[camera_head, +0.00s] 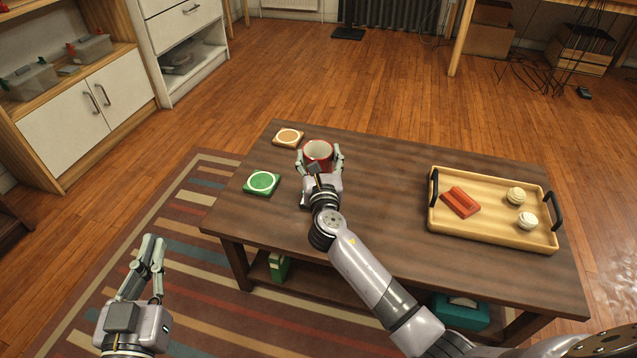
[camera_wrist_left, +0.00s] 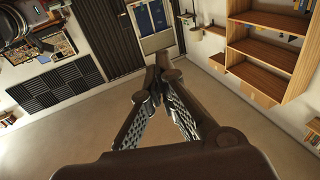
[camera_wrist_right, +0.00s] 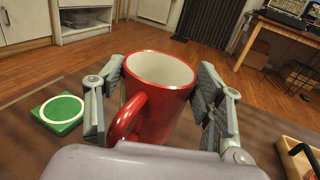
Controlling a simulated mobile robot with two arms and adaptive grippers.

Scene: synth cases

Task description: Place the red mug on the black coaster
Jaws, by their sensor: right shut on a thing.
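The red mug (camera_head: 318,168) is upright between the fingers of my right gripper (camera_head: 319,160), near the far left part of the table. The right wrist view shows the mug (camera_wrist_right: 160,95) with its pale inside, its handle towards the camera, and a finger on each side. I cannot tell whether its base touches the table. I make out no clear black coaster. A small dark edge (camera_head: 304,201) shows left of the right gripper's wrist, mostly hidden; I cannot tell what it is. My left gripper (camera_head: 153,240) is empty beside the table, its fingertips together in the left wrist view (camera_wrist_left: 160,75).
A green coaster (camera_head: 262,183) and an orange-brown coaster (camera_head: 288,138) lie on the table (camera_head: 385,180) left of the mug. A wooden tray (camera_head: 480,225) with dark handles, red blocks and two pale balls stands at the right. The table between mug and tray is clear.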

